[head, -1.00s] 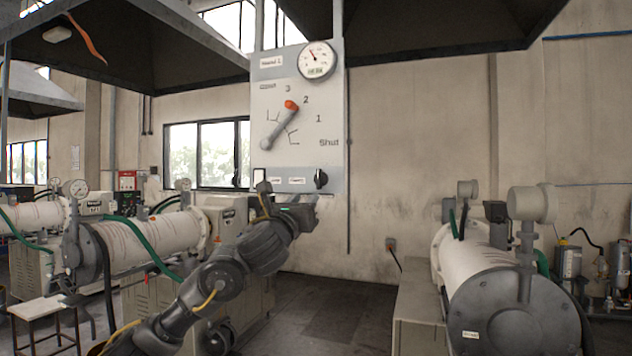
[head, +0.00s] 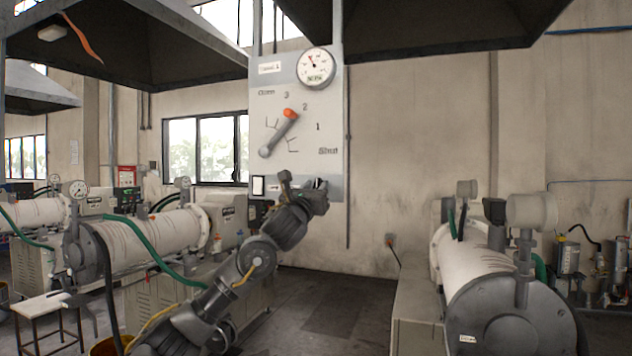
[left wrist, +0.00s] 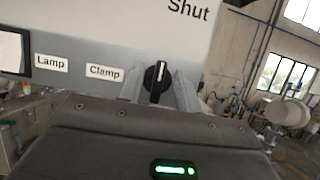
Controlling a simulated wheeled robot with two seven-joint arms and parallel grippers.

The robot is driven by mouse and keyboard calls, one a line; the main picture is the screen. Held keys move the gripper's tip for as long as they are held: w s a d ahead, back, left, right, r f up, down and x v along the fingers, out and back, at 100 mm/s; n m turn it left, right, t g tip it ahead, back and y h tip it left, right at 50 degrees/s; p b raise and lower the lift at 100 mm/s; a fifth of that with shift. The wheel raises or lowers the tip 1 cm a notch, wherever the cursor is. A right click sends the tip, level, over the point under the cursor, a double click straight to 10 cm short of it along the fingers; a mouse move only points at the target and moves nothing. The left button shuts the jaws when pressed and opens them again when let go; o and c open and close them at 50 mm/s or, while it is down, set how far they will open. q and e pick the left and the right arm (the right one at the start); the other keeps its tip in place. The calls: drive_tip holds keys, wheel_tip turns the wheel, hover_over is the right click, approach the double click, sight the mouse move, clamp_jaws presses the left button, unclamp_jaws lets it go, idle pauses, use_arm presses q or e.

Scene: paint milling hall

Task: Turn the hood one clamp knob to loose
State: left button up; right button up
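The clamp knob (left wrist: 157,82) is a black knob with a white pointer line, beside the "Clamp" label (left wrist: 104,72) in the left wrist view. Its pointer stands nearly upright in that view. My left gripper (left wrist: 159,90) has its two grey fingers apart, one on each side of the knob, and I cannot tell whether they touch it. In the head view my left gripper (head: 319,187) is at the lower right of the hood one panel (head: 328,110) and largely hides the knob. My right gripper is not in view.
The panel also carries a gauge (head: 315,67), a damper lever (head: 278,133) pointing near 3 and 2, and a lamp switch (head: 258,186). White mill drums stand at left (head: 150,240) and right (head: 475,260). Open floor lies between them.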

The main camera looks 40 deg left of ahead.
use_arm(q)
drive_tip(key=shift+w, duration=0.15)
drive_tip(key=shift+c, duration=0.2)
clamp_jaws()
